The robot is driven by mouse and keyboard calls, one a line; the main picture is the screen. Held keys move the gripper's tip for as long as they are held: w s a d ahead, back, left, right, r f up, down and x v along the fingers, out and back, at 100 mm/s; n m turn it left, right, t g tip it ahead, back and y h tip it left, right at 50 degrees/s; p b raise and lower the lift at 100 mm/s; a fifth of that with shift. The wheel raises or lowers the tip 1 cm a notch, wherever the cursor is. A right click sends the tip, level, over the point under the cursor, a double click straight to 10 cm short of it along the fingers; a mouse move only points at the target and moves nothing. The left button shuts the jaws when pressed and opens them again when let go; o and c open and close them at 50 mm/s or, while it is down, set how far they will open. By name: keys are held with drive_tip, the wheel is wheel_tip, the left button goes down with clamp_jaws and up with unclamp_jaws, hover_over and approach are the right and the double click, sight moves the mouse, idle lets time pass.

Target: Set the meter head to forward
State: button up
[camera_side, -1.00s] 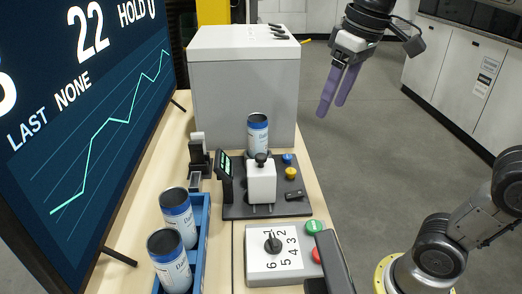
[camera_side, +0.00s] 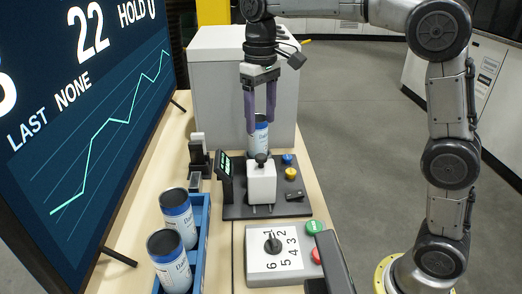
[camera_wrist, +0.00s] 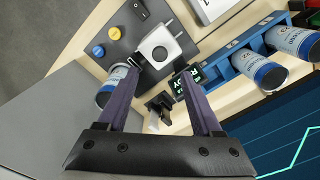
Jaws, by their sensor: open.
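The meter head appears to be the white block (camera_side: 262,185) with a dark round knob on top, on a dark base plate (camera_side: 232,212). It also shows in the wrist view (camera_wrist: 160,46), near the top centre. My gripper (camera_side: 261,124) is open and points down, above and behind the white block. In the side view its purple fingers overlap a blue-and-white can (camera_side: 261,141) standing behind the block; I cannot tell if they touch it. In the wrist view the gripper (camera_wrist: 158,84) has an empty gap between its fingers, and the can (camera_wrist: 108,90) lies outside the left finger.
Blue (camera_side: 288,159) and yellow (camera_side: 291,174) buttons sit right of the block, a small lit display (camera_side: 225,167) left. A blue rack (camera_side: 203,225) holds cans at the front left. A numbered dial box (camera_side: 275,262) stands in front; a large grey cabinet (camera_side: 217,95) stands behind.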

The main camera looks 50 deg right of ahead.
sight(261, 155)
wheel_tip(261, 155, down, 9)
drive_tip(key=shift+f, duration=0.15)
idle(0.4)
clamp_jaws()
idle(1.2)
